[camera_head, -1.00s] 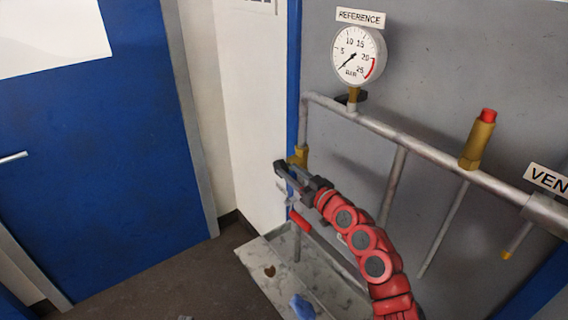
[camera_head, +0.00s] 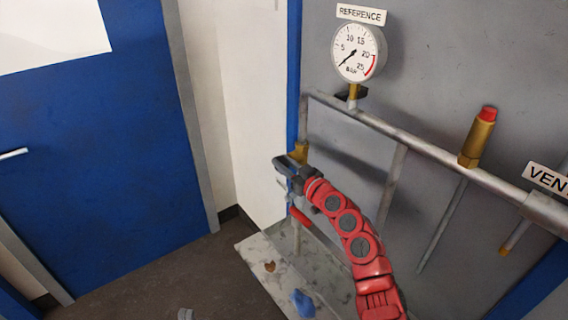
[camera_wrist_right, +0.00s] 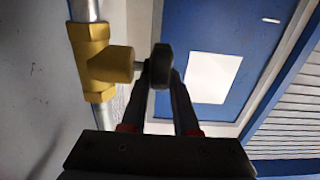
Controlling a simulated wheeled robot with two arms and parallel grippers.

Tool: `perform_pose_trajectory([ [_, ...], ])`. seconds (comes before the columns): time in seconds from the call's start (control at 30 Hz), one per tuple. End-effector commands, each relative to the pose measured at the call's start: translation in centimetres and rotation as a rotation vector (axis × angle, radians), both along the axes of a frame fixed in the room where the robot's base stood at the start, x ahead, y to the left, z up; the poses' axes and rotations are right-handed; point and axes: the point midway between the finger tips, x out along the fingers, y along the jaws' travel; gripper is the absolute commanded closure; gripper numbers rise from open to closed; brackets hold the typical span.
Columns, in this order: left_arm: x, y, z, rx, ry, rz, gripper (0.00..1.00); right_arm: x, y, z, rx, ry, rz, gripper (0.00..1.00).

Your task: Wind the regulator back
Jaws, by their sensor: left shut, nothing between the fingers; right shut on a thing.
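The regulator is a brass body (camera_head: 300,154) on the left end of the grey pipe, partly hidden by my right gripper. In the right wrist view its brass body (camera_wrist_right: 95,62) has a short stem and a dark round knob (camera_wrist_right: 160,66). My right gripper (camera_head: 286,168) is shut on the knob, its fingers on either side of it in the right wrist view (camera_wrist_right: 163,80). The REFERENCE gauge (camera_head: 357,52) has its needle at the low end, below 5. Only a small grey tip of my left gripper (camera_head: 185,314) shows at the bottom edge; it is shut and empty.
A grey pipe (camera_head: 420,148) runs along the panel with a red-tipped brass fitting (camera_head: 478,138). A red handle (camera_head: 299,216) hangs below the regulator. A stained tray (camera_head: 258,250) with a blue thing (camera_head: 303,303) lies below. A blue door (camera_head: 110,140) is at the left.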

Motion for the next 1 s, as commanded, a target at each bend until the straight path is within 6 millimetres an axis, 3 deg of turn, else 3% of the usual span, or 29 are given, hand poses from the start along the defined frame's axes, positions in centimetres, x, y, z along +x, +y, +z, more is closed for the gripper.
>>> perform_pose_trajectory([
  [0.27,0.0,0.0,-0.6,0.0,0.0,0.0,1.0,0.0,0.0,-0.2,-0.006,0.007,0.0,1.0],
  [0.63,0.0,0.0,-5.1,0.0,0.0,0.0,1.0,0.2,-0.2,-0.1,-0.075,0.102,-0.005,1.0],
  [1.0,0.0,0.0,-7.1,0.0,0.0,0.0,1.0,0.5,0.3,0.6,-0.219,0.3,-0.001,1.0],
])
